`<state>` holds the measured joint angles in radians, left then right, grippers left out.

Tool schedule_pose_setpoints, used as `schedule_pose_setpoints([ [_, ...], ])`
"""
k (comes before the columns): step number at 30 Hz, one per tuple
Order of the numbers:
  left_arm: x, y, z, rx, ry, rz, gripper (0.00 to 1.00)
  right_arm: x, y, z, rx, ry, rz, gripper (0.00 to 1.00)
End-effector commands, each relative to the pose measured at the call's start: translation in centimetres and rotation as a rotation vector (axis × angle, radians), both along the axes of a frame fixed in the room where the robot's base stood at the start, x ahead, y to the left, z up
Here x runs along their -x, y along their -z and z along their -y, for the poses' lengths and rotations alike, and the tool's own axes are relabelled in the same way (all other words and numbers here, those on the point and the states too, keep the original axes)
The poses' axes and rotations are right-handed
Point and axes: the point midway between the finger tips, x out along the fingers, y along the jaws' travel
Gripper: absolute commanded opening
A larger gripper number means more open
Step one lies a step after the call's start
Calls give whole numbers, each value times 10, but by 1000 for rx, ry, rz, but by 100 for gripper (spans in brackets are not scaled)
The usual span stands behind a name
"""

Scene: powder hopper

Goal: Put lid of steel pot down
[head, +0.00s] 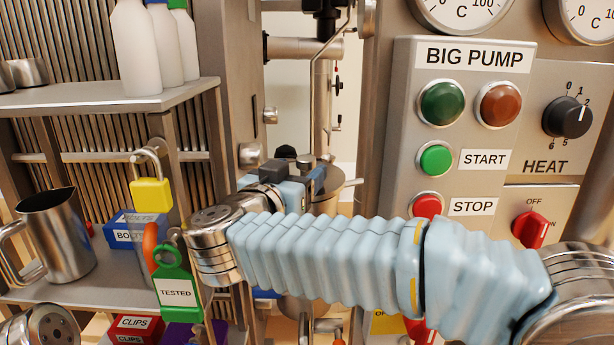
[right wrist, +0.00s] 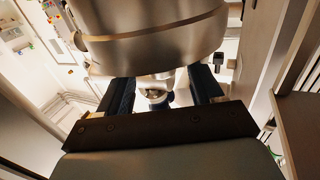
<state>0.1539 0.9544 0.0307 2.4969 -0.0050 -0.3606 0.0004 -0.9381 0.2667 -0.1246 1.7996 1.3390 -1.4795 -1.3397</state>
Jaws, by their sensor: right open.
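A steel pot (head: 345,185) stands behind my right gripper in the head view, mostly hidden by my arm. A black knob (head: 285,152) shows just above the gripper; I cannot tell surely whether it belongs to the lid. My right gripper (head: 296,168) points away from me at the pot. In the right wrist view my open right gripper (right wrist: 160,90) has its two dark fingers apart below a large rounded steel body (right wrist: 150,40). A small round part shows between the fingers, and I cannot see contact. My left gripper is not in view.
A control panel (head: 404,130) with buttons and a heat knob stands close on the right. At left, a shelf (head: 110,98) holds white bottles (head: 135,50). A steel jug (head: 55,235), a yellow padlock (head: 151,193) and a green tag (head: 175,280) are lower left.

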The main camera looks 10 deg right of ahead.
Motion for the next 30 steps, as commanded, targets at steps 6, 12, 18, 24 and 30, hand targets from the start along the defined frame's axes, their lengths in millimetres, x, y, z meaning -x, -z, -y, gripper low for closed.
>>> schedule_pose_setpoints([
  [6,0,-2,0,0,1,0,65,-17,0,10,1,-2,0,66],
  [12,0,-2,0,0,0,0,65,-17,0,10,1,-2,1,63],
  [18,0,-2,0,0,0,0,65,-16,0,10,0,-2,0,32],
  [24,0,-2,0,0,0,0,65,-16,0,10,0,-2,0,1],
  [30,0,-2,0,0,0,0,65,-16,-1,10,0,-2,1,0],
])
